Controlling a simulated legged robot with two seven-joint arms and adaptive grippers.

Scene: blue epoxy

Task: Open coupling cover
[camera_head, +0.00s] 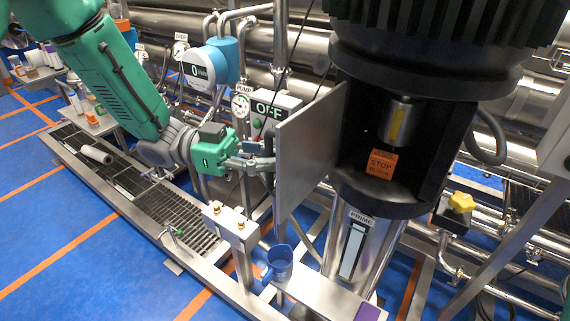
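The coupling cover (308,152) is a flat grey metal panel standing swung out on the left side of the black pump housing (450,140). The housing opening is exposed, showing a metal coupling (397,122) and an orange STOP BLOCK piece (381,164) below it. My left gripper (262,161), on the green arm from the left, is at the cover's left, outer side. Its fingertips are close to the panel and partly hidden by it. Whether they touch or hold anything there is unclear. My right gripper is not in view.
A PUMP panel reading OFF (273,108), a gauge (241,104) and a blue round meter (222,62) stand behind my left gripper. A blue jug (278,264) is below. A yellow knob (461,202) is at right. Steel pipes fill the back; open blue floor lies left.

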